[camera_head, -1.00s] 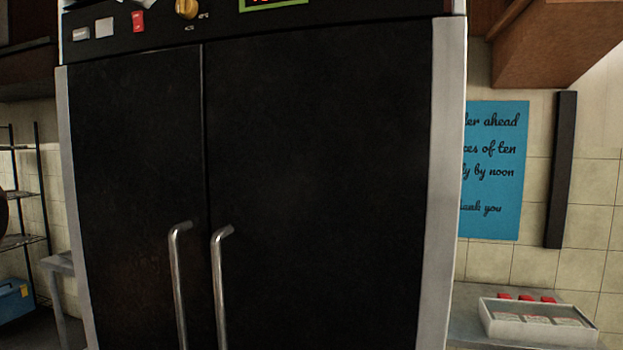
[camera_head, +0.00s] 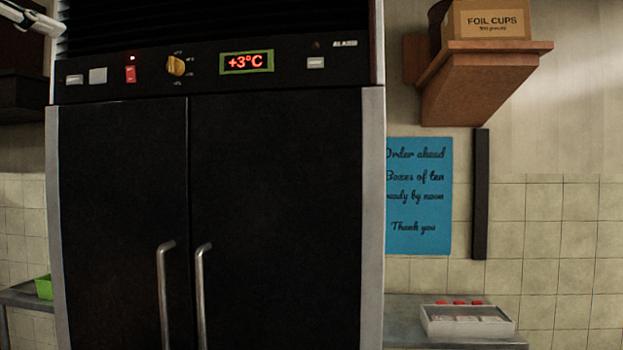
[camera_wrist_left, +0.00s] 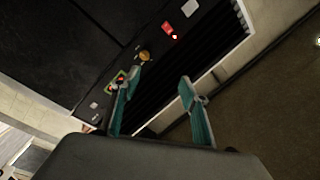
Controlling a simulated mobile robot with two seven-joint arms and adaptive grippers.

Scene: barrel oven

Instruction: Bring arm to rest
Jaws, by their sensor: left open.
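My left gripper (camera_wrist_left: 158,84) is open and empty in the left wrist view, its two fingers apart. Its fingers show in front of the control panel and dark louvres of a tall black-doored cabinet, clear of any held thing. In the head view, a pale part of my left arm shows at the top left corner, beside the cabinet's top. The cabinet's doors (camera_head: 275,220) are closed, with two upright metal handles. Its display (camera_head: 246,62) reads +3°C, and a yellow knob (camera_head: 176,66) sits left of it. My right gripper is not in view.
A wooden wall shelf (camera_head: 465,85) holds a foil cups box (camera_head: 490,19) at upper right. A blue sign (camera_head: 419,200) hangs below.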

